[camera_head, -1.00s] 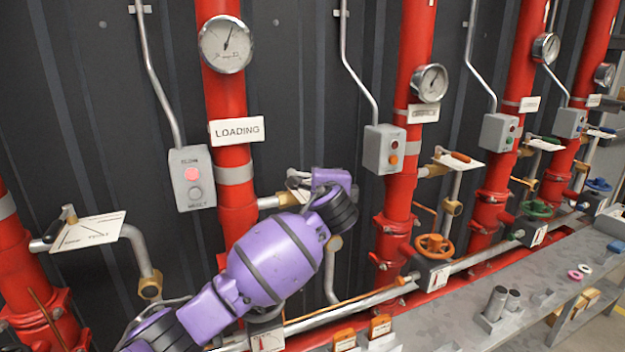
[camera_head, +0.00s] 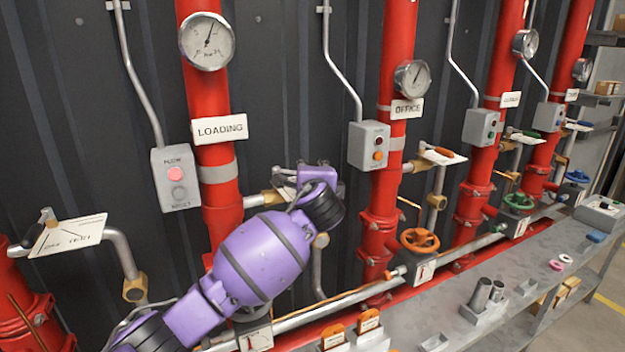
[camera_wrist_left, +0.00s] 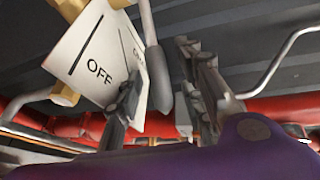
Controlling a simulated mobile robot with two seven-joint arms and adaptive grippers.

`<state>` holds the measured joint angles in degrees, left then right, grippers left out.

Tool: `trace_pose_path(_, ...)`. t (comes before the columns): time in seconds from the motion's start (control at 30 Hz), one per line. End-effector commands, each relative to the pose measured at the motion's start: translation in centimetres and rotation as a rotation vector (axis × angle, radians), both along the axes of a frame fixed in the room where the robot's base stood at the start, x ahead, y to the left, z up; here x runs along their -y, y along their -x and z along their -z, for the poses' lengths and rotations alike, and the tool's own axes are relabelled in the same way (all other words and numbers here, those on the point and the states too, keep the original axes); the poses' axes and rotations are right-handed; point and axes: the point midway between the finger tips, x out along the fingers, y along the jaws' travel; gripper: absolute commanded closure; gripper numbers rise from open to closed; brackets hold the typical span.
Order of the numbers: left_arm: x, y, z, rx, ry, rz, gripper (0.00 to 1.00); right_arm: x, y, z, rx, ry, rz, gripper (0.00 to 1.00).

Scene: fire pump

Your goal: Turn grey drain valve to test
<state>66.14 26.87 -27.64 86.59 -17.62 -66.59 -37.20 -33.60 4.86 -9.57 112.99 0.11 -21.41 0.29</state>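The grey drain valve lever (camera_wrist_left: 158,78) shows in the left wrist view, with its rounded grey grip hanging between my fingers. Beside it is a tilted white plate (camera_wrist_left: 92,62) reading OFF; a second word on it is partly hidden. My left gripper (camera_wrist_left: 160,82) is open, with one finger on each side of the grip and visible gaps. In the head view, my left gripper (camera_head: 300,178) is at the valve right of the LOADING pipe (camera_head: 222,205), and my purple arm and hand hide most of that valve. My right gripper is not in view.
A white-plated valve (camera_head: 72,234) stands at the left. Gauges, a button box (camera_head: 176,178) and an orange handwheel (camera_head: 419,241) are on or near the red pipes. A grey bench (camera_head: 480,290) with small parts runs along the lower right.

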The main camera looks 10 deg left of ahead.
Motion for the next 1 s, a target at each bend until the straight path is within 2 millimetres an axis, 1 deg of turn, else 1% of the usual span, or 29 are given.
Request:
trace_pose_path(0.17,0.6,2.6,-0.5,0.001,0.001,0.003,0.64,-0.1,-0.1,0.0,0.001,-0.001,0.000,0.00)
trace_pose_path(0.4,1.8,7.6,-1.4,0.001,0.002,0.004,0.64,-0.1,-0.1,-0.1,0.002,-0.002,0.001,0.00)
trace_pose_path(0.53,2.2,9.6,-1.8,0.001,0.001,0.003,0.64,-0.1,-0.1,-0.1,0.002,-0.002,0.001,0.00)
trace_pose_path(0.7,2.4,10.9,-2.0,0.000,0.001,0.002,0.64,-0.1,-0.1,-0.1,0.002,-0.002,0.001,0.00)
trace_pose_path(1.0,2.4,11.1,-2.1,0.000,0.001,0.001,0.64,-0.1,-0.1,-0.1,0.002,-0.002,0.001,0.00)
